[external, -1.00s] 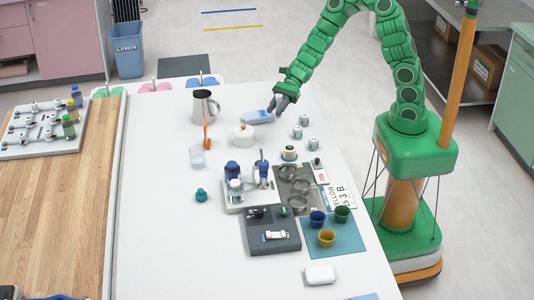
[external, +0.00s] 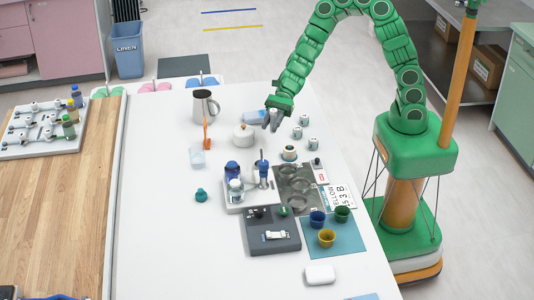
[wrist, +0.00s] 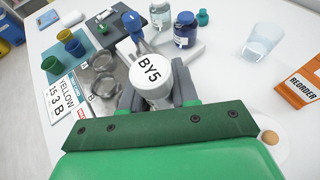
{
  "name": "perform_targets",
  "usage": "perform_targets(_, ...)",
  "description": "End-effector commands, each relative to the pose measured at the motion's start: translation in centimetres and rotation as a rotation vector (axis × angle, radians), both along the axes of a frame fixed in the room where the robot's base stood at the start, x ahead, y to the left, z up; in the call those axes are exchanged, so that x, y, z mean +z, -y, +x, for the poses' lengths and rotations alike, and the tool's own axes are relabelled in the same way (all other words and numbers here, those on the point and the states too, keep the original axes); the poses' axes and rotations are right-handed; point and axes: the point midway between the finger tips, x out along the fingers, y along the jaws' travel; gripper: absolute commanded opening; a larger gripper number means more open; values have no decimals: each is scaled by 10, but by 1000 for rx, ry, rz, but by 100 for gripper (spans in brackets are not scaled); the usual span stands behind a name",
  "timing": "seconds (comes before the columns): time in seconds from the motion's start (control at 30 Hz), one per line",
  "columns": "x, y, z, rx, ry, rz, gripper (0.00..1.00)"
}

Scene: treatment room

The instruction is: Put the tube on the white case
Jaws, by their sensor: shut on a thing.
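My gripper (external: 272,124) is above the upper middle of the white table. In the wrist view its grey fingers (wrist: 158,100) are shut on a white, round-topped piece marked BY5, which I take to be the tube (wrist: 151,70). Its lower part is hidden, and in the external view the fingers largely hide it. The white case (external: 320,274), small with rounded corners, lies near the table's front edge, well away from my gripper, with nothing on it.
Several small white-topped jars (external: 304,120) stand right of my gripper. A white domed lid (external: 243,136), steel jug (external: 202,106) and blue-white pack (external: 254,117) are near. A bottle holder (external: 242,205), metal tray (external: 297,198) and coloured cups (external: 327,238) lie between gripper and case.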

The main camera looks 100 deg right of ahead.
Motion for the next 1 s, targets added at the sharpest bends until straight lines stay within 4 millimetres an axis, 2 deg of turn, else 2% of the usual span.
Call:
perform_targets(0.03, 1, -12, 2, 15, 2, -1, 0)
perform_targets(0.57, 12, -119, 9, 129, 8, -8, 0)
perform_targets(1.0, 23, -212, -2, 224, 13, -6, 0)
